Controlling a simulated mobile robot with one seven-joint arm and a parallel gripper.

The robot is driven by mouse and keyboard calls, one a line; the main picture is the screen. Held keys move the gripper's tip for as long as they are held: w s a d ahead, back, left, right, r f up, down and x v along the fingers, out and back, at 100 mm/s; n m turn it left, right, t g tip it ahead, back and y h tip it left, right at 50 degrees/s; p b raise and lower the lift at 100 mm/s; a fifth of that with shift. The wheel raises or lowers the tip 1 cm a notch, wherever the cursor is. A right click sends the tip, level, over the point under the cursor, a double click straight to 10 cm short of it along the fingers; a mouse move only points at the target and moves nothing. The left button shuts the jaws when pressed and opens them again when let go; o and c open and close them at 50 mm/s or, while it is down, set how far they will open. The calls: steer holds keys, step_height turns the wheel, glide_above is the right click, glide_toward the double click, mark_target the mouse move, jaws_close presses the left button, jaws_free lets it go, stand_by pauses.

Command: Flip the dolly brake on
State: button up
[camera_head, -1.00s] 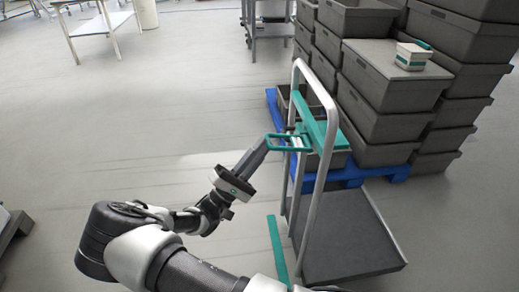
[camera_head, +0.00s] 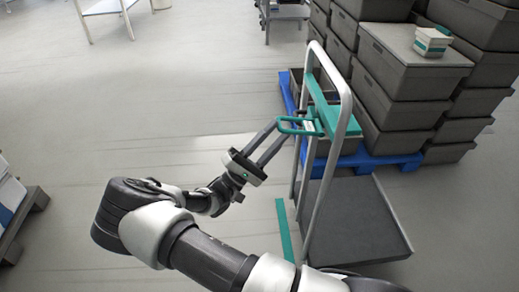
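The dolly has a grey tubular frame (camera_head: 346,105) and a dark flat deck (camera_head: 355,225). A teal crossbar (camera_head: 322,100) spans its upright frame. A teal loop-shaped lever (camera_head: 298,131), which looks like the brake, sticks out to the left of the crossbar and lies roughly level. My gripper (camera_head: 281,130) reaches in from the lower left. Its two fingers are spread with a clear gap, their tips at the loop's left end. Nothing shows held between them. I cannot tell whether a finger touches the loop.
Stacked grey crates (camera_head: 405,95) stand on a blue pallet (camera_head: 385,161) behind the dolly. A small white and teal box (camera_head: 432,42) sits on one crate. A teal strip (camera_head: 284,230) lies low beside the deck. The floor (camera_head: 130,110) to the left is mostly clear.

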steer(key=v, duration=1.7)
